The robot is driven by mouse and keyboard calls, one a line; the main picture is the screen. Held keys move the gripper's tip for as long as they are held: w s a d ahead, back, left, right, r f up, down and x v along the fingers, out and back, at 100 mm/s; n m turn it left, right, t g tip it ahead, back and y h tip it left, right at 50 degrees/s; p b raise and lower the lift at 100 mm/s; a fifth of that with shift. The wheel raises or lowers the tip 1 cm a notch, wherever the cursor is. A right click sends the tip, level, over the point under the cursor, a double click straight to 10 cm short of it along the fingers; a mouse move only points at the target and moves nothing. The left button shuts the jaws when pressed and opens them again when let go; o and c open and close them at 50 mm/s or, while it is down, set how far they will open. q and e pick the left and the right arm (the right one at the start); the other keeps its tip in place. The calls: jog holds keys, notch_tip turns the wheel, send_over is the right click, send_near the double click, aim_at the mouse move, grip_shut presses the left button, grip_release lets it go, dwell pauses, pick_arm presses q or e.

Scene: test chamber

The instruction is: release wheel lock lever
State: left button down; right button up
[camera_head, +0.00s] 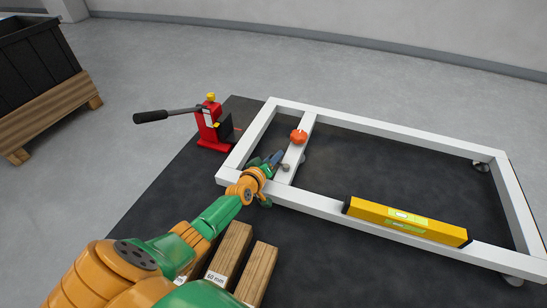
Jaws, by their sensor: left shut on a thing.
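A white wheeled frame (385,126) stands on the black mat, with casters under its corners. My left arm reaches in from the lower left to the frame's near left corner. My left gripper (279,159) is at the inner side of the short crossbar there, shut on a small part that seems to be the wheel lock lever. The gripper hides most of that part. A small grey rounded piece (285,167) shows beside the fingertips. An orange-red knob (298,136) sits on the crossbar just beyond the gripper. My right gripper is not in view.
A red jack (209,126) with a long black-gripped handle stands left of the frame. A yellow spirit level (405,221) lies along the near rail. Wooden blocks (230,254) lie near my forearm. A dark crate (36,58) on wood stands at far left.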

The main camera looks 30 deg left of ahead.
pick_arm(q)
jog(key=y+p, duration=0.1)
jog(key=r+n+y+p, duration=0.1)
jog(key=p, duration=0.1)
jog(key=shift+s+d+n, duration=0.15)
jog(key=shift+s+n, duration=0.15)
jog(key=shift+s+f+n+g+y+p, duration=0.15)
jog(key=shift+s+f+n+g+y, duration=0.1)
jog(key=shift+n+g+y, duration=0.25)
jog(key=shift+s+f+n+g+y+p, duration=0.15)
jog(key=shift+s+f+n+g+y, duration=0.2)
jog(key=shift+y, duration=0.35)
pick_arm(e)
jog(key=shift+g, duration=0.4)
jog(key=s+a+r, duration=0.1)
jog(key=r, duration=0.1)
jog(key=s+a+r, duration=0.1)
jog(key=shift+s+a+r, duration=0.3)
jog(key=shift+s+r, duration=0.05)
pick_arm(q)
jog(key=shift+w+r, duration=0.1)
jog(key=shift+w, duration=0.05)
